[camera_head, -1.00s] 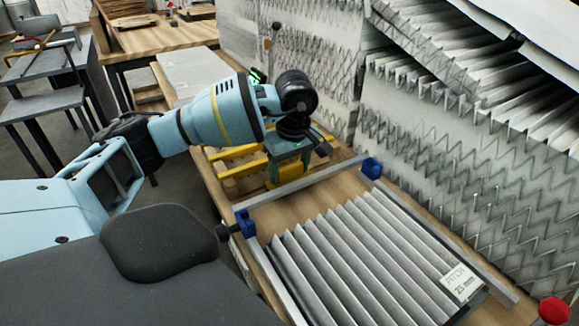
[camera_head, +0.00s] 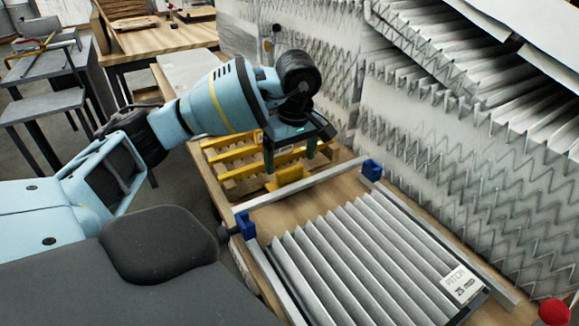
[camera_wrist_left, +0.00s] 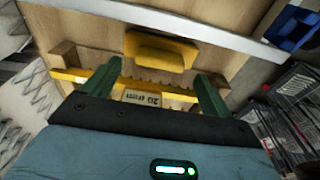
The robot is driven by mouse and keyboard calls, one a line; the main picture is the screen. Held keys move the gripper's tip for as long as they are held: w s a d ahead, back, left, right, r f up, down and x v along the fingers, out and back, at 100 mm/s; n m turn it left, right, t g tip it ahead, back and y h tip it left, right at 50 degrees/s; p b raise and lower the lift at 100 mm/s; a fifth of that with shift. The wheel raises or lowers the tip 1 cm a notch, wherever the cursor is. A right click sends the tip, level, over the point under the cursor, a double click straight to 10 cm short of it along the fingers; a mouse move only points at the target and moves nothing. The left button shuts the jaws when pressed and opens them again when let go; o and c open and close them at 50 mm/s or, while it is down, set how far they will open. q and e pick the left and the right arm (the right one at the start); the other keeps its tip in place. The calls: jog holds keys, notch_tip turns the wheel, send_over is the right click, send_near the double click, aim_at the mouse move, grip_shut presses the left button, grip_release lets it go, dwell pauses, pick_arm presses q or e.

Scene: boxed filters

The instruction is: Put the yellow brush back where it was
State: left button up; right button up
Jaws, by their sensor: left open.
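The yellow brush (camera_head: 288,177) lies on the wooden bench just behind the frame's rear bar; only its yellow body shows. It also shows in the left wrist view (camera_wrist_left: 160,50), flat on the wood. My left gripper (camera_head: 290,158) is above and slightly behind the brush, apart from it, with green fingers spread and nothing between them. The fingers (camera_wrist_left: 157,85) also show in the left wrist view. My right gripper is not in view.
Yellow toothed bars (camera_head: 240,165) lie behind the brush; one carries a label (camera_wrist_left: 142,98). A metal frame (camera_head: 300,187) with blue corner clamps (camera_head: 371,169) surrounds a pleated filter (camera_head: 370,250) in front. Pleated panels (camera_head: 450,150) stand at the right.

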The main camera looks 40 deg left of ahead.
pick_arm(q)
notch_tip(320, 180, up, 8)
jog(key=p, duration=0.1)
jog(key=shift+s+d, duration=0.15)
jog(key=shift+d, duration=0.3)
jog(key=shift+f, duration=0.15)
dwell(0.6)
dwell(0.4)
